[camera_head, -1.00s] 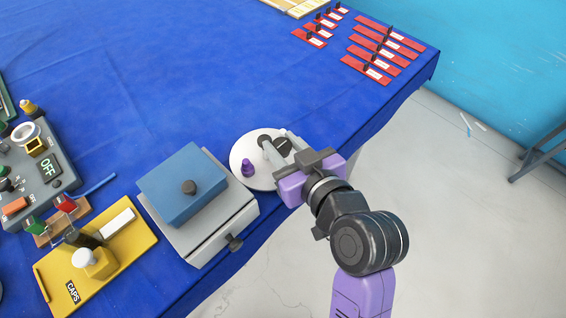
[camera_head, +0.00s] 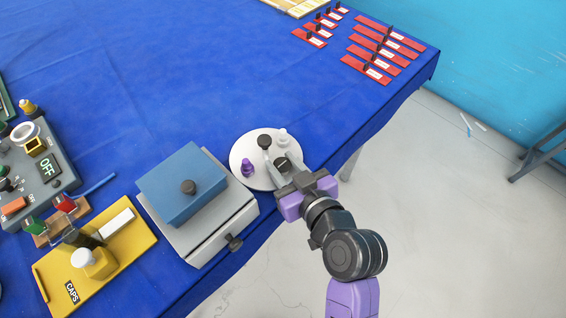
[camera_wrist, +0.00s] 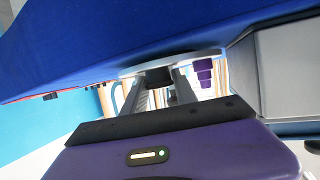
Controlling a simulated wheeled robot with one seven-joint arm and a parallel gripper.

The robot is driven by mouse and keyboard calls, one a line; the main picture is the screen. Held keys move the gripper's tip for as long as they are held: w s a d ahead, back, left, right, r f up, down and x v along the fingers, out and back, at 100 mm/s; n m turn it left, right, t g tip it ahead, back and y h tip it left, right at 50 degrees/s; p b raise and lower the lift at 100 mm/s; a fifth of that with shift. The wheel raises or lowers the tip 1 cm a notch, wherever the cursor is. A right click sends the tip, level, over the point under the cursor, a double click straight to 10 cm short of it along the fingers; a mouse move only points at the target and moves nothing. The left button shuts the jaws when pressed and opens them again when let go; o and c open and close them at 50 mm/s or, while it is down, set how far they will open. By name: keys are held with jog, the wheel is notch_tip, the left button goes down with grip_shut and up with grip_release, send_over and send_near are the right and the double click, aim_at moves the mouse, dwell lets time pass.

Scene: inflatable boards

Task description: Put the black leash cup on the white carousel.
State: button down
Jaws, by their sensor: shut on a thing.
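The white carousel (camera_head: 240,152) is a round disc at the table's front edge, right of the grey box; its pale edge also shows in the wrist view (camera_wrist: 207,54). My gripper (camera_head: 281,160) is over its near right part, shut on a small black leash cup (camera_head: 281,162). In the wrist view the dark cup (camera_wrist: 160,77) sits between the fingers (camera_wrist: 160,92). I cannot tell whether the cup touches the disc. Another black-topped piece (camera_head: 264,142) stands farther back on the carousel, with a purple piece (camera_head: 247,168) at left and a white piece (camera_head: 283,136) behind.
A grey box (camera_head: 215,222) with a blue block (camera_head: 182,185) on it stands close left of the carousel. A yellow caps board (camera_head: 125,240) and a control panel (camera_head: 60,180) lie farther left. Red strips (camera_head: 375,60) lie far back. The blue table's middle is clear.

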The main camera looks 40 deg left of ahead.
jog(key=c, duration=1)
grip_release()
jog(key=shift+o, duration=0.2)
jog(key=shift+r+p, duration=0.2)
jog(key=shift+p, duration=0.1)
jog(key=shift+s+d, duration=0.1)
jog(key=shift+d, duration=0.25)
jog(key=b+v, duration=0.1)
jog(key=v, duration=1)
jog(key=shift+s+d, duration=0.1)
jog(key=shift+d, duration=0.05)
